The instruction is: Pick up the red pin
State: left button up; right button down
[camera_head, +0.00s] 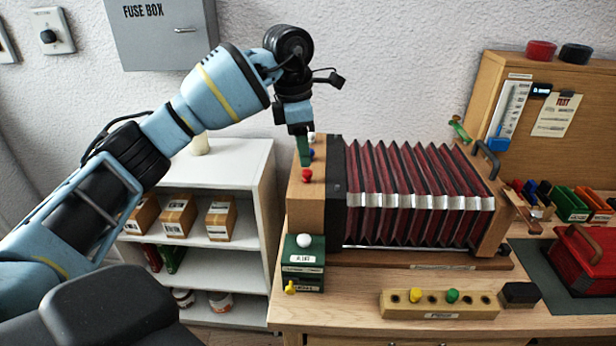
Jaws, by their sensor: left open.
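The red pin (306,175) stands on top of the wooden block (306,208) at the left end of the bellows. A blue pin (311,153) and a white pin (311,138) sit behind it on the same block. My left gripper (303,158) points down over the block, just behind the red pin in the picture. It is open, and its fingers partly cover the blue pin. Whether the fingers touch any pin cannot be told. My right gripper is not in view.
The red-black bellows (415,190) fills the bench's middle. A green box with a white knob (303,241) stands in front of the block. A wooden pin rack (440,304) holds a yellow and a green pin. A red toolbox (585,258) sits at right. White shelves (226,170) stand left.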

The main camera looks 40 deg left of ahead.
aim_at(307, 171)
pick_arm(q)
jog(key=shift+w+f, duration=0.2)
jog(key=shift+f, duration=0.75)
jog(key=shift+w+f, duration=0.15)
jog(key=shift+f, duration=0.75)
jog(key=shift+w+f, duration=0.2)
jog(key=shift+f, duration=0.75)
jog(key=shift+c, duration=0.5)
grip_shut()
